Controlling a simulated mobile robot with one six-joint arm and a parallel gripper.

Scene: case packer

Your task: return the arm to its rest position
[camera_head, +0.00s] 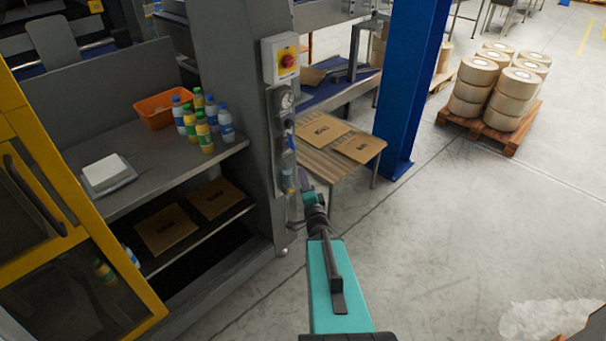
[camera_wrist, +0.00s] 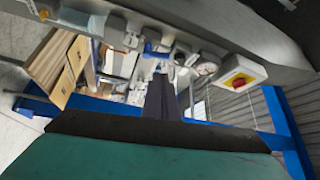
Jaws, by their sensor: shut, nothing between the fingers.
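My teal arm (camera_head: 328,275) reaches forward from the bottom of the head view toward the grey machine post. In the wrist view my gripper (camera_wrist: 161,82) shows as dark fingers, shut and empty. Past the fingertips are the fittings with a blue valve handle (camera_wrist: 155,50). I cannot tell the exact gap between fingers and fittings.
A red knob on a yellow-and-white switch box (camera_head: 288,61) and a gauge (camera_head: 286,100) are on the post. Bottles (camera_head: 205,131) and an orange bin (camera_head: 158,108) stand on the left shelf. A blue column (camera_head: 408,90) stands right.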

